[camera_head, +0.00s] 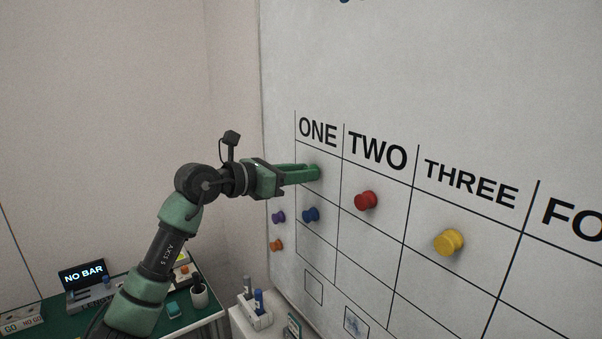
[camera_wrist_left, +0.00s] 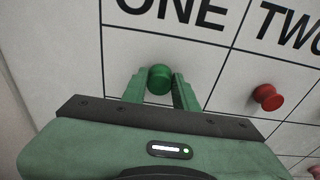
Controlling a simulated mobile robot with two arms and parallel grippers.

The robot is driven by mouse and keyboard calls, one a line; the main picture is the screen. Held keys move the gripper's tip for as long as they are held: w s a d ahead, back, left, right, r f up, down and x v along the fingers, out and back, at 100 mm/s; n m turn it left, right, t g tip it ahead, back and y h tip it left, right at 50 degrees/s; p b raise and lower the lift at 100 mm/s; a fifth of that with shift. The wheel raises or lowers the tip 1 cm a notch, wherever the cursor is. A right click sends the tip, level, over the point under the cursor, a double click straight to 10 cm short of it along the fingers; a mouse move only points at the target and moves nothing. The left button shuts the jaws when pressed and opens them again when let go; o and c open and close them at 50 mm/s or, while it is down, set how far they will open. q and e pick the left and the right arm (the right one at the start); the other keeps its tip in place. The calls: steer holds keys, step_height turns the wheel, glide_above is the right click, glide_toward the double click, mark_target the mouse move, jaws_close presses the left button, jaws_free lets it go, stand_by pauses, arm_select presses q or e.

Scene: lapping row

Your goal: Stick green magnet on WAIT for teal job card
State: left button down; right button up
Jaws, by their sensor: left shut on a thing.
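My left gripper (camera_head: 312,173) is shut on the green magnet (camera_wrist_left: 159,79), a round knob between its two green fingers. It is at the whiteboard (camera_head: 380,90), in the top cell under the heading ONE (camera_head: 317,132). In the head view the magnet blends with the green fingers. I cannot tell whether it touches the board. No WAIT label is readable in either view, and I cannot make out a teal job card for sure. My right gripper is not in view.
On the board are a blue magnet (camera_head: 310,214), a red magnet (camera_head: 366,201) and a yellow magnet (camera_head: 449,242). Purple (camera_head: 278,217) and orange (camera_head: 276,245) magnets sit left of the grid. A marker holder (camera_head: 254,316) and a green-topped bench (camera_head: 205,305) are below.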

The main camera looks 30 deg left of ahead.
arm_select(q)
steer(key=c, duration=1)
jaws_free()
